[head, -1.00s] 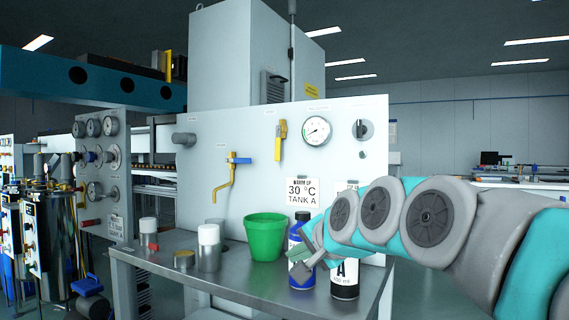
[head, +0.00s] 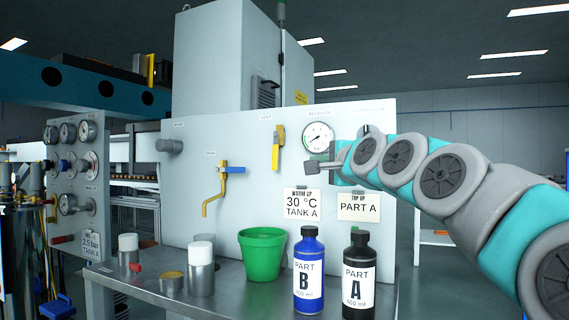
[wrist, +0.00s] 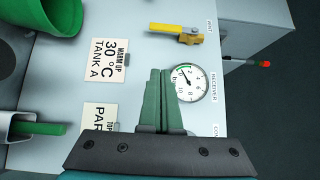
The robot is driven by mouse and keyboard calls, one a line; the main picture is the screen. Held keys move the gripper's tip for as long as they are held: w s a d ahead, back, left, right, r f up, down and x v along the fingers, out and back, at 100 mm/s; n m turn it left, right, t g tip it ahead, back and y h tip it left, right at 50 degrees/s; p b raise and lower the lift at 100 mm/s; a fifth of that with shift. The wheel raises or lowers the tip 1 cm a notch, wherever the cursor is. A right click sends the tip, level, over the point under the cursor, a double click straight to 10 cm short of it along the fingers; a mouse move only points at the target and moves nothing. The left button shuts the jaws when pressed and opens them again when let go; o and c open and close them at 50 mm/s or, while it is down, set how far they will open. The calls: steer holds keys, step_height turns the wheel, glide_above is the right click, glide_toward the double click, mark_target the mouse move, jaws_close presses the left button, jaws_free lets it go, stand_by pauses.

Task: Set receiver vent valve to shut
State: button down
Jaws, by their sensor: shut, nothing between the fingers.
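The valve with a yellow lever (head: 278,148) is on the white panel, under a small label that reads VENT in the wrist view. Its lever hangs straight down from its hub; in the turned wrist view the lever (wrist: 170,29) points left. A round gauge (head: 317,137) labelled RECEIVER is to its right; it also shows in the wrist view (wrist: 190,84). My gripper (head: 310,168) is in front of the panel, just below the gauge, right of and lower than the lever, not touching it. Its green fingers (wrist: 159,72) are shut and empty.
A spout valve with a blue handle (head: 235,170) is left of the lever. The bench below holds a green pot (head: 262,258), a blue bottle (head: 308,272), a black bottle (head: 357,278) and white-capped containers (head: 201,270). Two signs (head: 302,204) hang below my gripper.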

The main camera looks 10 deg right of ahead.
glide_toward(275, 151)
steer(key=w+d+f, duration=0.2)
steer(key=w+d, duration=0.2)
steer(key=shift+w+a+p, duration=0.2)
steer(key=shift+w+a, duration=0.4)
steer(key=shift+a, duration=0.3)
steer(key=shift+w+a+p, duration=0.2)
steer(key=shift+w+a, duration=0.4)
steer(key=shift+a, duration=0.25)
